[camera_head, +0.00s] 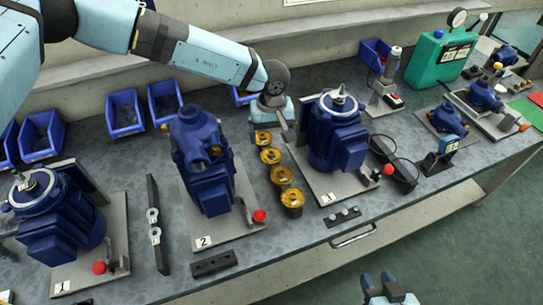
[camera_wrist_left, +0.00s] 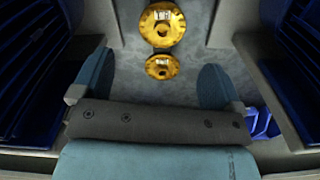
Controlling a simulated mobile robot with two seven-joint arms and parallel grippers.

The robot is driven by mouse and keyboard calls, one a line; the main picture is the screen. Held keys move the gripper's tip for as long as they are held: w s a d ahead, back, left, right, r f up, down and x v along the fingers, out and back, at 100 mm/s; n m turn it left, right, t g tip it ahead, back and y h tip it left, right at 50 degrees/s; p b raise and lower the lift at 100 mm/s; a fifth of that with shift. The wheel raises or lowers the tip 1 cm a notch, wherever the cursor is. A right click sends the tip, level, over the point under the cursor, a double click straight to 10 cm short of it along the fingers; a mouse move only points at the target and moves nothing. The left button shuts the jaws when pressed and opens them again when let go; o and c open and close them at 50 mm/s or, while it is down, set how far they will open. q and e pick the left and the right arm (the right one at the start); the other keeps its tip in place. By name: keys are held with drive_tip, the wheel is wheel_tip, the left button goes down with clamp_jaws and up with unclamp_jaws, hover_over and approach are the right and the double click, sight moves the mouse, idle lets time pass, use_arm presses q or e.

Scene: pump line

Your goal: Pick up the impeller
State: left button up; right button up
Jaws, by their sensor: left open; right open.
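Several gold impellers stand in a row on the bench between pump stations 2 and 3. In the head view the farthest one (camera_head: 263,138) is just below my left gripper (camera_head: 274,122), and the nearest one (camera_head: 292,199) is by the bench front. My left gripper points down and is open and empty. In the left wrist view, one impeller (camera_wrist_left: 162,67) shows between the spread fingers (camera_wrist_left: 156,80), and a larger-looking one (camera_wrist_left: 162,24) lies beyond it. The fingers appear apart from both. My right gripper (camera_head: 388,292) is open and empty, low in front of the bench.
Blue pumps stand close on both sides of the row: station 2 (camera_head: 205,165) and station 3 (camera_head: 337,133). Station 1 (camera_head: 58,215) is at the left. Blue bins (camera_head: 124,113) line the back. A red knob (camera_head: 259,215) rises beside the nearest impeller.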

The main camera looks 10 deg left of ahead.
sight(271, 151)
use_arm(q)
wheel_tip(271, 151, down, 6)
drive_tip(key=shift+a+f+b, duration=0.1)
drive_tip(key=shift+f+b, duration=0.15)
drive_tip(key=shift+b, duration=0.1)
drive_tip(key=c, duration=1)
